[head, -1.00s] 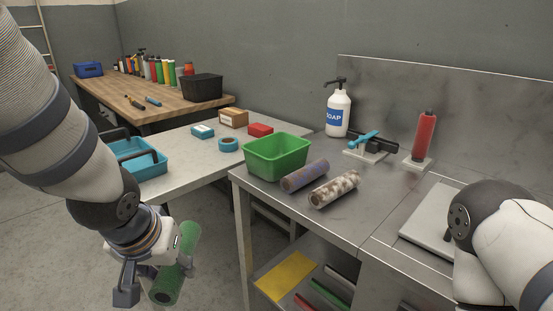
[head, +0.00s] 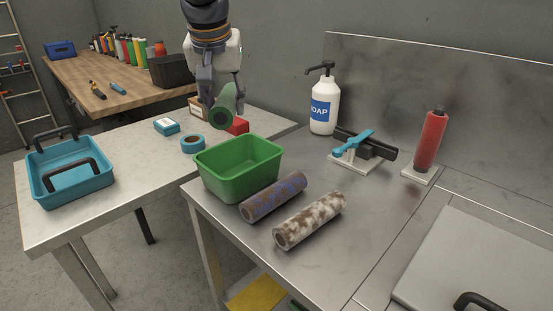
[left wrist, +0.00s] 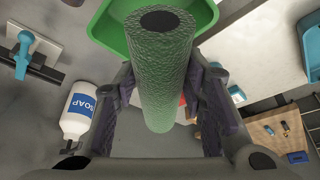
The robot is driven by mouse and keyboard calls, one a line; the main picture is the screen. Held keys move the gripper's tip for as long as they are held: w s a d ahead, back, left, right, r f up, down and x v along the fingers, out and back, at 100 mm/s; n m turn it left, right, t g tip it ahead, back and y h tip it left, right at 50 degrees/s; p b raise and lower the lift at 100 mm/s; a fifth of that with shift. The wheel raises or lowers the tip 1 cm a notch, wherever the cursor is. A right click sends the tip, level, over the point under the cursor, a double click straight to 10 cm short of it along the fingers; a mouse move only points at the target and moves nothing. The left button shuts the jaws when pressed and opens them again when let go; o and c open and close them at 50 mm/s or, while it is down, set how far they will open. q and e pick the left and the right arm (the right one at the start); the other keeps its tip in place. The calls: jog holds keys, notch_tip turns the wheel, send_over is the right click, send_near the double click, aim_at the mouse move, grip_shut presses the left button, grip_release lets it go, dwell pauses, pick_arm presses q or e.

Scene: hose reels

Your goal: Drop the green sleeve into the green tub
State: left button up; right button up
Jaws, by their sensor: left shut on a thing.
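The green sleeve (head: 224,106) is a textured green tube with a dark hollow end. My left gripper (head: 222,92) is shut on it and holds it in the air, above and behind the green tub in the head view. The green tub (head: 238,185) stands empty at the near left corner of the steel bench. In the left wrist view the sleeve (left wrist: 163,70) lies between the fingers, and its hollow end overlaps the tub (left wrist: 108,30) in the picture. My right gripper is not in view.
Two patterned sleeves, one purple-brown (head: 272,197) and one mottled white-brown (head: 308,220), lie right of the tub. A soap bottle (head: 324,104) stands behind. A blue tape roll (head: 192,144) and a blue tote (head: 70,180) are on the left table.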

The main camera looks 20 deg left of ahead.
aim_at(220, 103)
pick_arm(q)
jog(key=shift+f, duration=0.2)
jog(key=f, duration=0.5)
jog(key=shift+s+f, duration=0.15)
jog(key=shift+s, duration=0.05)
jog(key=o, duration=1.2)
jog(key=shift+o, duration=0.2)
jog(key=v, duration=0.7)
jog(key=shift+s+r, duration=0.1)
jog(key=shift+r, duration=0.15)
